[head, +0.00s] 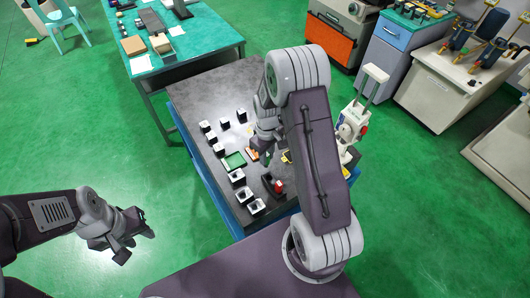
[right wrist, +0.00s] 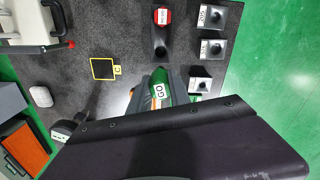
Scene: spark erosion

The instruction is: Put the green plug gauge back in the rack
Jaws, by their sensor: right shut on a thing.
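The green plug gauge (right wrist: 158,92), with a white GO label, is between the fingers of my right gripper (right wrist: 160,84) in the right wrist view. In the head view my right gripper (head: 262,152) is over the dark bench top, and the gauge cannot be made out there. The dark rack (right wrist: 161,46) lies ahead of the held gauge in the right wrist view, with a red-topped gauge (right wrist: 163,16) at its far end. The rack also shows in the head view (head: 268,181). My left gripper (head: 130,240) is empty, fingers apart, over the floor left of the bench.
A yellow-edged dark square (right wrist: 105,68) lies left of the rack in the right wrist view. A white machine (head: 352,124) stands at the bench's right edge.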

